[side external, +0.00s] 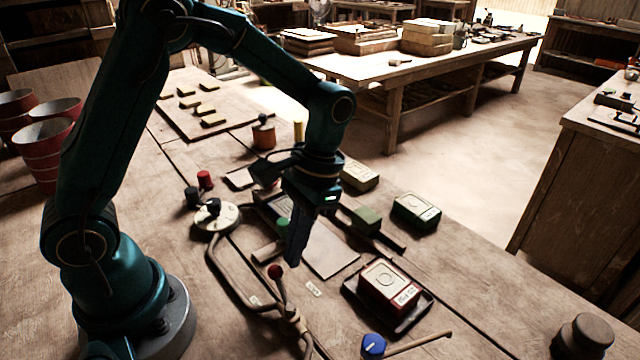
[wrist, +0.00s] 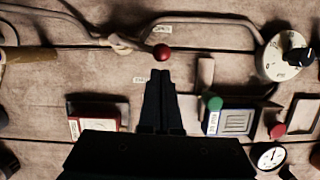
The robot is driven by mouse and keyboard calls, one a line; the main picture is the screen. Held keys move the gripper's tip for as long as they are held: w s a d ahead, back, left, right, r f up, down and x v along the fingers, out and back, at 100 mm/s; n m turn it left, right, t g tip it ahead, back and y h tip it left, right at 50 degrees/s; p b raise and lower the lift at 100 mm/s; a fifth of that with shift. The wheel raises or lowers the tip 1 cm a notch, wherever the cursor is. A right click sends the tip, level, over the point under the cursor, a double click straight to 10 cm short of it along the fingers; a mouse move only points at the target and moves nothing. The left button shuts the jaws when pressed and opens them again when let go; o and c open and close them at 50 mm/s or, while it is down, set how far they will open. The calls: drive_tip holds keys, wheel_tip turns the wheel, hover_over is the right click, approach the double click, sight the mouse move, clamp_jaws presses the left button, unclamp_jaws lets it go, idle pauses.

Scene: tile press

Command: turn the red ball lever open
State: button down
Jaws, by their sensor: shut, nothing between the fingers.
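The red ball (side external: 275,271) tops a short lever on a dark pipe fitting, its stem slanting down to the pipe. In the wrist view the red ball (wrist: 163,52) lies just ahead of the fingertips. My gripper (side external: 292,262) is shut and empty, pointing down close beside the ball. In the wrist view my gripper's fingertips (wrist: 160,74) show a small gap to the ball; I cannot tell how their heights compare. Small white labels lie on either side of the lever, one near the pipe (wrist: 162,28) and one by the fingers (wrist: 139,79).
A red box (side external: 390,288) sits in a dark tray to the right, with a blue knob (side external: 374,345) in front. A green knob (side external: 282,222) stands behind my gripper. A round dial (side external: 216,218) and a bent pipe (side external: 232,280) lie to the left.

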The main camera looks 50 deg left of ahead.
drive_tip(key=shift+s, duration=0.15)
drive_tip(key=shift+s+a+n+h, duration=0.3)
drive_tip(key=shift+s+n, duration=0.15)
drive_tip(key=shift+n, duration=0.35)
drive_tip(key=shift+s+a+n+h, duration=0.25)
drive_tip(key=shift+s+n, duration=0.2)
drive_tip(key=shift+n, duration=0.35)
drive_tip(key=shift+w, duration=0.1)
